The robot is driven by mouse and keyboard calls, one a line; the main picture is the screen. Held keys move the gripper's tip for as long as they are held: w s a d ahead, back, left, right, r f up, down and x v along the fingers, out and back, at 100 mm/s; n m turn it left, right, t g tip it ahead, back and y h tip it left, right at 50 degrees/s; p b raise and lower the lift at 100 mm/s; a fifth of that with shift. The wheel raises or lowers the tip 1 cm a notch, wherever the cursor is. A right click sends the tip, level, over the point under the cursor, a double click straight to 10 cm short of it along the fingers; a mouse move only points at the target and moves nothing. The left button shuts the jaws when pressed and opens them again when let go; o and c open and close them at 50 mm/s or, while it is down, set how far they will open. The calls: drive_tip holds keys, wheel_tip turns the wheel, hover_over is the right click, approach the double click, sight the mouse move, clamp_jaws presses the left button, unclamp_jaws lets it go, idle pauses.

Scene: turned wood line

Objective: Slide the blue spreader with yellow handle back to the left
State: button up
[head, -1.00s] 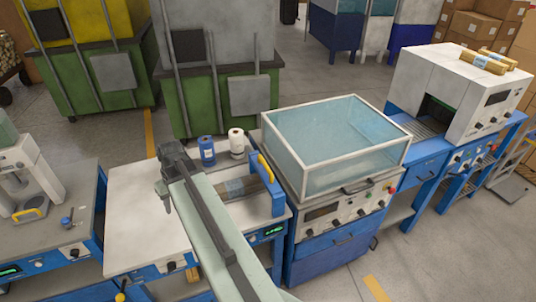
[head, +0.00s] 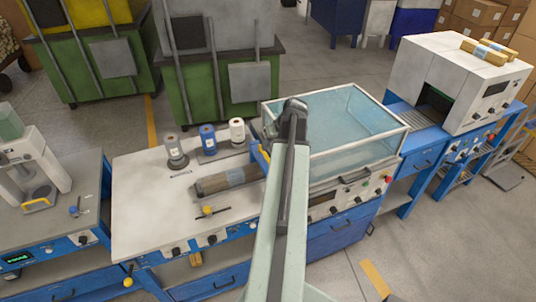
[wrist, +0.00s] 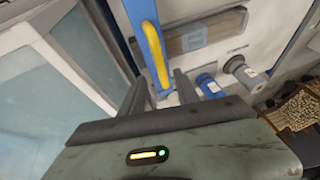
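The blue spreader with the yellow handle stands at the right end of the pale table (head: 140,200). In the head view my arm hides most of it; a bit of its yellow handle (head: 263,158) shows left of the arm. In the wrist view the blue plate (wrist: 122,22) and the long yellow handle (wrist: 155,55) are clear. My gripper (wrist: 161,92) is open, its two fingers apart, with the handle's near end lying between them in the picture. I cannot tell whether they touch it. In the head view my gripper (head: 293,106) is over the clear-lidded machine's left edge.
A brown cylinder with a grey band (head: 230,178) lies on the table left of the spreader. Grey (head: 174,152), blue (head: 208,138) and white (head: 237,130) rolls stand at the back. The clear-lidded machine (head: 345,125) adjoins on the right. The table's left part is clear.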

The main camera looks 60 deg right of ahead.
drive_tip(key=b, duration=0.4)
hover_over(265, 167)
drive_tip(key=d, duration=0.3)
drive_tip(key=f, duration=0.5)
drive_tip(key=shift+w+f, duration=0.15)
drive_tip(key=shift+w, duration=0.25)
drive_tip(key=shift+c, duration=0.4)
clamp_jaws()
drive_tip(key=shift+r, duration=0.2)
